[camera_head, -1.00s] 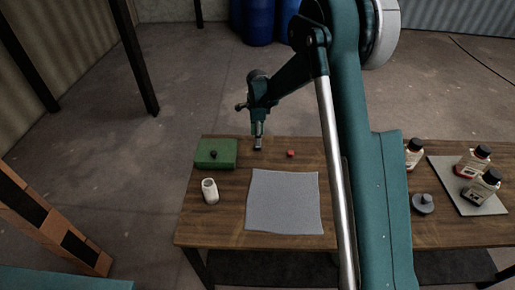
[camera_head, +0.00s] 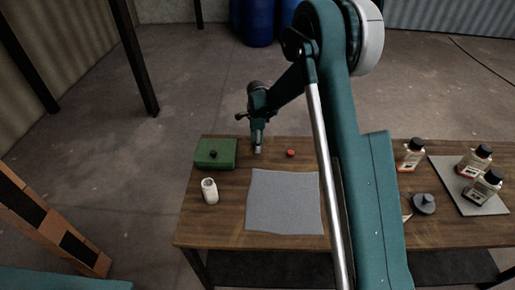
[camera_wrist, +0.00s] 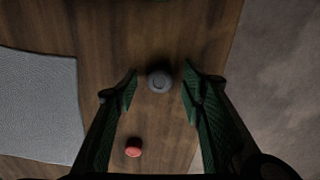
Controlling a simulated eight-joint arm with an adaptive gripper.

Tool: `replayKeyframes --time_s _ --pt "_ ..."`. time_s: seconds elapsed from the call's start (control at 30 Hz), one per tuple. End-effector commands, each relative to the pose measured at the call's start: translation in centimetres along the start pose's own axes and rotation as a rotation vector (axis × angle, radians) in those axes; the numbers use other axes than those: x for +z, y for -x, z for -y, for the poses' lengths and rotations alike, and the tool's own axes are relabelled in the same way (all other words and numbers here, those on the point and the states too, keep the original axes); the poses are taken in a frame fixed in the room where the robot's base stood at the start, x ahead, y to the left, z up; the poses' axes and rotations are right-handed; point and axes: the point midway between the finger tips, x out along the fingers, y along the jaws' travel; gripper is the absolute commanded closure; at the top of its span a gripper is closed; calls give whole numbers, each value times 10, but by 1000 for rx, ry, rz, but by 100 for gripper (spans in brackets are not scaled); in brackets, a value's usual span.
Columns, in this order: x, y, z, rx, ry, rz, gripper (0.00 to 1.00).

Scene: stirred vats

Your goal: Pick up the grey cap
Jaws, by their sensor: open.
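The grey cap (camera_wrist: 159,80) is a small round piece on the brown wooden table, seen from above in the wrist view. My gripper (camera_wrist: 160,75) is open, with one green finger to the left of the cap and one to the right. Gaps show between the cap and both fingers in that view. In the head view my gripper (camera_head: 257,150) points down over the table's back edge. There I cannot clearly tell the cap from the gripper's tip.
A red cap (camera_head: 291,153) lies to the right of my gripper. A green box (camera_head: 215,155), a white jar (camera_head: 210,192) and a grey mat (camera_head: 284,205) are nearby. At right are a dark grey knobbed piece (camera_head: 424,204) and several bottles. My arm hides part of the table.

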Motion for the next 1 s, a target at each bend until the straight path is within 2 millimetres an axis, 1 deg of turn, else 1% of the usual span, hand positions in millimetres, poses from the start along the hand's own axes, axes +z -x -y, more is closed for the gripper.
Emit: replayKeyframes --time_s 0.43,0.6,1.0 --pt "0 0 0 0 0 0 60" --pt "0 0 0 0 0 0 81" --pt "0 1 0 0 0 0 82"
